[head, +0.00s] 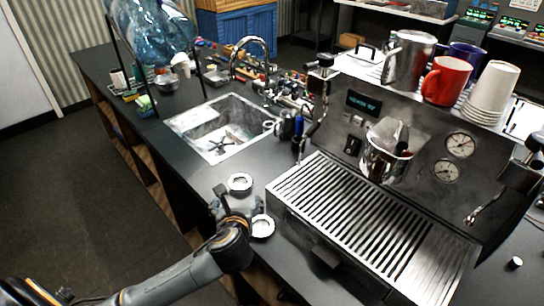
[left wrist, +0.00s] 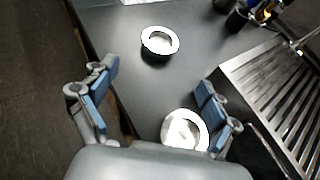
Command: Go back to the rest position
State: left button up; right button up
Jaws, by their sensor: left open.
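My left arm comes in from the bottom left of the head view. Its gripper (head: 232,207) is over the counter edge, left of the espresso machine, partly hidden by my own wrist. In the left wrist view the gripper (left wrist: 155,103) is open, with its blue-padded fingers wide apart and nothing held. A second one (head: 262,226) is close to the gripper, near the right finger in the wrist view (left wrist: 185,130). My right gripper is not in view.
The espresso machine's slatted drip tray (head: 350,225) is right of my left gripper. A sink (head: 222,128) with a faucet (head: 250,55) is behind it. A steel pitcher (head: 385,155) is at the machine's front. Open floor (head: 75,190) is on the left.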

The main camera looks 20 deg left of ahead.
pick_arm(q)
jog(key=s+d+f+n+g+h, duration=0.2)
jog(key=s+d+f+n+g, duration=0.1)
jog(key=s+n, duration=0.55)
jog(key=s+d+f+n+g+h, duration=0.2)
jog(key=s+d+f+n, duration=0.1)
jog(key=s+n, duration=0.55)
jog(key=s+d+f+n+g+h, duration=0.25)
jog(key=s+n, duration=0.35)
jog(key=n, duration=0.5)
notch_tip(320, 180, down, 30)
jog(key=s+g+b, duration=0.1)
jog(key=s+g, duration=0.1)
jog(key=s, duration=0.1)
jog(key=s+a+f+b, duration=0.1)
jog(key=s+a+f, duration=0.1)
jog(key=s+f, duration=1.3)
jog(key=shift+s+a+f+g, duration=0.15)
jog(key=shift+s+g, duration=0.2)
jog(key=shift+g, duration=0.1)
jog(key=shift+y, duration=0.25)
